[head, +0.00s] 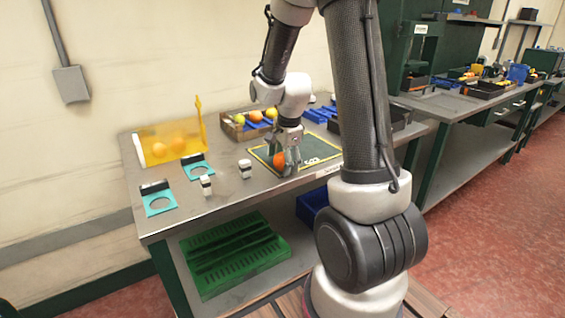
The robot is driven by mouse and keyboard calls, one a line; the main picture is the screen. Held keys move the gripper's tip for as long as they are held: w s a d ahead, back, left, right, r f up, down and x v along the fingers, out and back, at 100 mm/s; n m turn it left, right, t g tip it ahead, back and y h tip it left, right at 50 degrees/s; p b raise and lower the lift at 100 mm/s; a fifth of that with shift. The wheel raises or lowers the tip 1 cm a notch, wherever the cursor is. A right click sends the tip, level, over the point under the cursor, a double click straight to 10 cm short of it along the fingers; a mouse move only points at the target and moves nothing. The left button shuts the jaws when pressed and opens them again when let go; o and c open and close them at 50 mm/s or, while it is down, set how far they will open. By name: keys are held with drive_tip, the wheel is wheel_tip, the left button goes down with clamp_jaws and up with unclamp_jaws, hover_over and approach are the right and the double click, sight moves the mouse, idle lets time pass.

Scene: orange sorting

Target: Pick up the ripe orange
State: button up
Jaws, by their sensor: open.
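An orange fruit (279,160) sits on the dark green mat with a yellow edge (322,147) on the metal bench. My gripper (281,164) is open and points down over the mat, right at this fruit. Its fingers are close to the fruit and hide part of it; I cannot tell whether they touch it. A wooden crate (231,134) behind holds another orange fruit (255,116) and yellowish fruits (271,113).
Two teal plates with round holes (160,208) and small white-and-black blocks (245,168) stand on the front left of the bench (225,198). Blue trays (320,114) lie behind the mat. A green crate (236,252) is on the lower shelf.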

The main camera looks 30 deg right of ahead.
drive_tip(key=c, duration=1.2)
drive_tip(key=shift+r, duration=0.1)
